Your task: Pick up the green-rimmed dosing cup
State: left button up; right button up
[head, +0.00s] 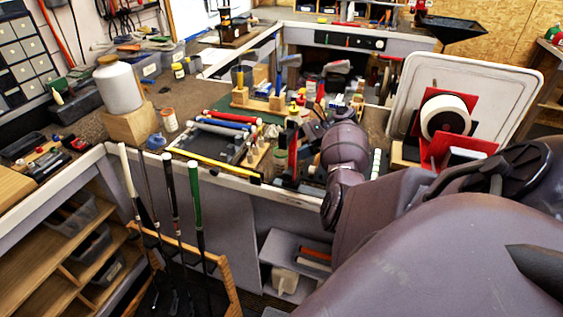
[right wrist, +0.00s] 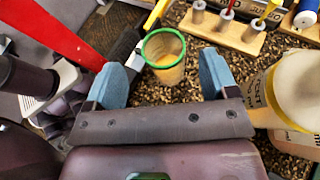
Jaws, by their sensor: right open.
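The green-rimmed dosing cup (right wrist: 165,55) stands on the speckled bench top in the right wrist view. It is a translucent cup with a yellowish inside, and its open top faces the camera. My right gripper (right wrist: 160,78) is open, with its two blue fingers apart on either side of the cup's lower part in the picture. I see a gap on both sides, and I cannot tell how deep the fingers reach beside it. In the head view my right arm reaches over the bench, and I cannot pick out the cup there. My left gripper is not in view.
In the right wrist view a labelled tub (right wrist: 296,90) stands close to the right finger. A wooden tool rack (right wrist: 240,33) lies behind, and a red bar (right wrist: 55,32) slants at left. In the head view golf clubs (head: 195,190) stand before the cluttered bench.

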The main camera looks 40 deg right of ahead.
aim_at(282, 153)
jog(key=x, duration=0.5)
jog(key=shift+d+f+p, duration=0.1)
jog(key=shift+f+p, duration=0.2)
jog(key=shift+p, duration=0.05)
jog(key=shift+d, duration=0.1)
jog(key=c, duration=1)
